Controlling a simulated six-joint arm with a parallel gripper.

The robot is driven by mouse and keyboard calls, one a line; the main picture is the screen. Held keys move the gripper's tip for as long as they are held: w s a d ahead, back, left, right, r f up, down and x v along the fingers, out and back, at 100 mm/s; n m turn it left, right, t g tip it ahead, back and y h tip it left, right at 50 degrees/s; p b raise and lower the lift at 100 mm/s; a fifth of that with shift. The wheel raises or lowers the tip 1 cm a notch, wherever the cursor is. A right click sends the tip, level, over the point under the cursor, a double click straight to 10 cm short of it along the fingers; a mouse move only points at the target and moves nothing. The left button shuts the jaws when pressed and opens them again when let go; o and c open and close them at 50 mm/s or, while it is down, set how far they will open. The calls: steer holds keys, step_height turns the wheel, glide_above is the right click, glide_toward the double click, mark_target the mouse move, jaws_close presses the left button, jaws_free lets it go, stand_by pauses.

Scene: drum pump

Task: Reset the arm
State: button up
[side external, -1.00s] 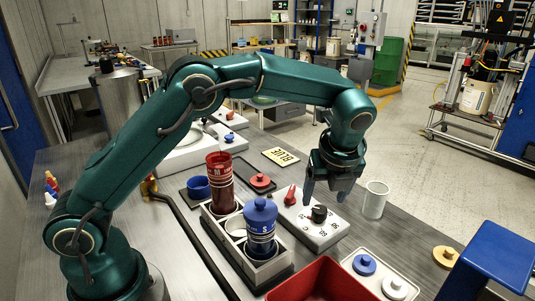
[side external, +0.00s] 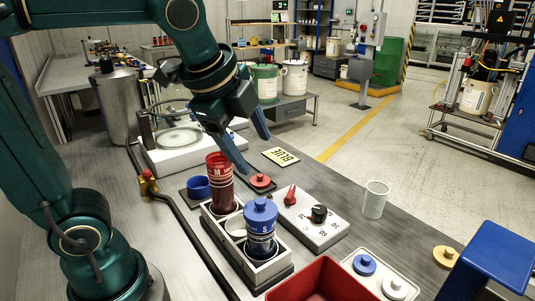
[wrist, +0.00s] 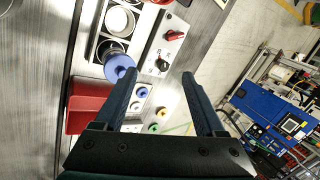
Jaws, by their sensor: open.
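My gripper (side external: 256,150) is open and empty in the side view, raised above the bench behind the red canister. In the wrist view its two fingers (wrist: 165,95) are spread wide with nothing between them. The red canister (side external: 219,180) marked M and the blue-lidded canister (side external: 261,225) marked S stand in a grey holder (side external: 229,254). A white control box (side external: 315,226) with a red switch and a black knob (side external: 319,213) lies to their right.
A white cup (side external: 375,199) stands right of the control box. A red bin (side external: 320,281) is at the front. A scale (side external: 180,139) and a metal drum (side external: 119,105) stand at the back left. A blue stand (side external: 497,255) is at front right.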

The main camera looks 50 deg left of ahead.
steer(key=s+d+f+n+h, duration=0.1)
steer(key=s+d+f+n, duration=0.1)
steer(key=s+f+n, duration=0.4)
steer(key=s+n, duration=0.3)
steer(key=n, duration=0.4)
steer(key=shift+f+n+h, duration=0.2)
steer(key=shift+n+h, duration=0.1)
